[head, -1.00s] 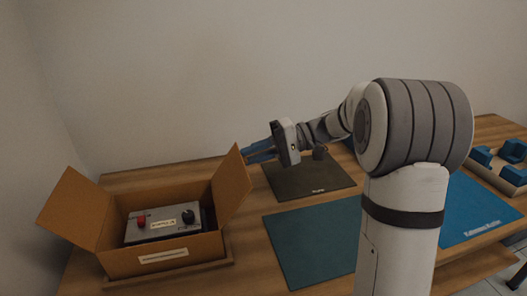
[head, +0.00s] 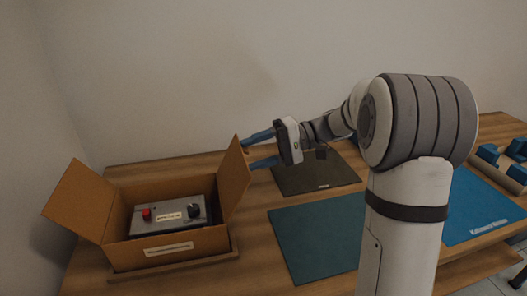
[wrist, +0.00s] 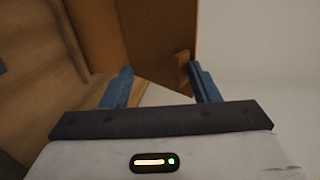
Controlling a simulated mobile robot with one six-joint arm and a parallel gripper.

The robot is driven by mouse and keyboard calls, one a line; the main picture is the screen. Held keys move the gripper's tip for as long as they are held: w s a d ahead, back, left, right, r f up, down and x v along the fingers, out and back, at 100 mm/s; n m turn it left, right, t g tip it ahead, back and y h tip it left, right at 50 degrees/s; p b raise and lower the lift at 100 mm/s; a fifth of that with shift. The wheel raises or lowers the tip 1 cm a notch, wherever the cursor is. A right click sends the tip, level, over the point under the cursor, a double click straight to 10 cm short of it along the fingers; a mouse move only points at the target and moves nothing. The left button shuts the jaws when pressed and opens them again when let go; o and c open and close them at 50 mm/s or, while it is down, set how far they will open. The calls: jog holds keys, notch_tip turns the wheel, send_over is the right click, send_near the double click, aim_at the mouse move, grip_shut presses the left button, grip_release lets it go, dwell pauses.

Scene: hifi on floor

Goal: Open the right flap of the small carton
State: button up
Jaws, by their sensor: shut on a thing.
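The small carton (head: 125,258) is a brown open-topped box at the left of the table. Its right flap (head: 235,174) stands up and leans outward to the right. In the wrist view the flap (wrist: 160,35) narrows to a corner between my two blue fingers. My gripper (head: 258,150) is right of the flap with its fingertips at the flap's outer end, one at each side. In the wrist view my gripper (wrist: 160,75) is shut on the flap, fingers well apart. The exact contact is hard to see.
The carton's left flap (head: 80,202) stands open to the left. A grey box (head: 170,218) with a red button and black knob lies inside. Dark (head: 310,178) and teal (head: 318,240) mats lie to the right. The wall is close behind the table.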

jog(key=p+v, duration=0.1)
jog(key=v, duration=0.7)
jog(key=shift+f, duration=0.1)
jog(key=shift+c, duration=0.9)
jog(key=shift+a, duration=0.1)
jog(key=s+d+r+m+t+h+p, duration=0.1)
jog(key=s+d+t+h+p, duration=0.1)
jog(key=s+h+p, duration=0.4)
jog(key=s+d+r+m+t+h+p, duration=0.1)
jog(key=s+t+h+p, duration=0.2)
jog(key=s+h+p, duration=0.4)
jog(key=s+h, duration=0.2)
jog(key=s, duration=0.7)
jog(key=shift+s+d+r+p, duration=0.3)
jog(key=shift+s+d+r, duration=0.05)
jog(key=shift+r, duration=0.05)
